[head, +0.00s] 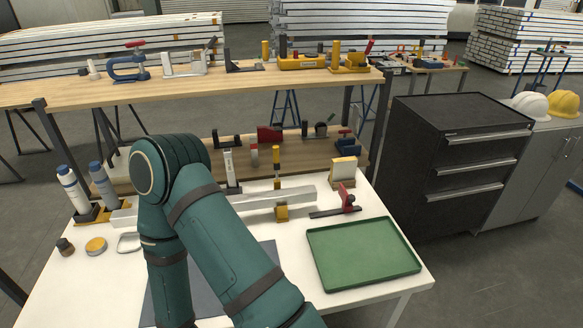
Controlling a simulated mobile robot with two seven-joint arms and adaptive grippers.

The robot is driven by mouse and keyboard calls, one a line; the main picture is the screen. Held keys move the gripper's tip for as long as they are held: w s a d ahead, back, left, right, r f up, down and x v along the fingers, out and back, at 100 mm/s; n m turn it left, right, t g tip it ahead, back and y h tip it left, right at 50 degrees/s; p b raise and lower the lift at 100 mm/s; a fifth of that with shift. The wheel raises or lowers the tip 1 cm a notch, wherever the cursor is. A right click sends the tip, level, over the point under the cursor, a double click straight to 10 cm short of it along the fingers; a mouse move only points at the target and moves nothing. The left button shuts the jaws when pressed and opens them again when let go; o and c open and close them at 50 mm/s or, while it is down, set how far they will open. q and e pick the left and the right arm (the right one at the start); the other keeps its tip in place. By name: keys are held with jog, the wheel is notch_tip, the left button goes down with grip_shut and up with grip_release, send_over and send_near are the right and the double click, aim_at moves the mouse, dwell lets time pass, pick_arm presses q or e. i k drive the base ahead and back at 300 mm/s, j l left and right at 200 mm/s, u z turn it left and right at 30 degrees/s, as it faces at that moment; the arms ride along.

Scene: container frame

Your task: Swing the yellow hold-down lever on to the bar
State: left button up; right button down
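A yellow upright lever (276,155) with a dark middle stands just behind a long pale grey bar (262,206) on the white table (290,248). The lever points up and does not lie on the bar. A small yellow block (282,213) sits at the front side of the bar, below the lever. I cannot tell whether block and lever are joined. My teal arm bends in front of the table and hides the bar's left part. Neither gripper shows in the head view.
A green tray (362,286) lies at the front right. A red-handled clamp (347,199) stands beyond the bar's right end. A pale-handled upright clamp (229,168) stands to the left of the lever. Bottles (70,187) stand at far left. A wooden shelf (200,89) rises behind.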

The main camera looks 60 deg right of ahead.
aim_at(276, 148)
jog(key=k+z, duration=0.15)
jog(key=z, duration=0.35)
jog(key=k+z, duration=0.15)
jog(key=z, duration=0.7)
jog(key=j+z, duration=0.15)
jog(key=z, duration=0.3)
jog(key=j+z, duration=0.1)
jog(key=z, duration=0.3)
